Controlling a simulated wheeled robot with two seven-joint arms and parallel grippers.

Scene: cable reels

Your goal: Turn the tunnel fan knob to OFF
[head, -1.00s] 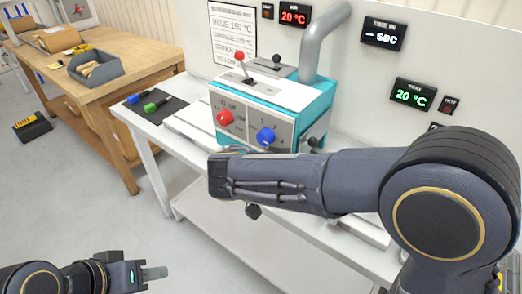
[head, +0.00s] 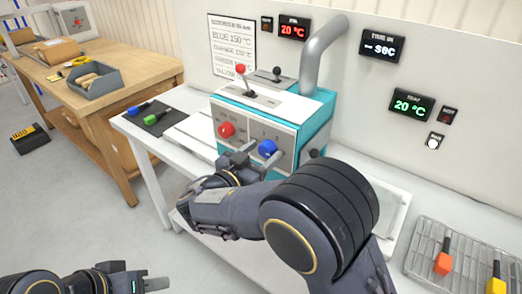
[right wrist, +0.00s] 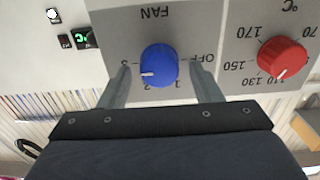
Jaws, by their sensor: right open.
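The blue fan knob (head: 267,148) is on the front of the teal and grey machine (head: 310,128). In the right wrist view the knob (right wrist: 159,62) sits under the FAN label, with its white mark pointing left and slightly down, near the 3. OFF is printed to its right. My right gripper (head: 243,155) is in front of the panel; in the right wrist view its open fingers (right wrist: 161,85) stand on either side of the knob, with a gap on each side. My left gripper (head: 155,284) is low at the left, away from the machine; its opening is unclear.
A red temperature knob (head: 226,130) is beside the fan knob. Two levers (head: 240,69) and a grey duct (head: 322,45) are on top. A wire rack (head: 470,262) with coloured-handled items lies at the right. A wooden bench (head: 130,80) stands at the left.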

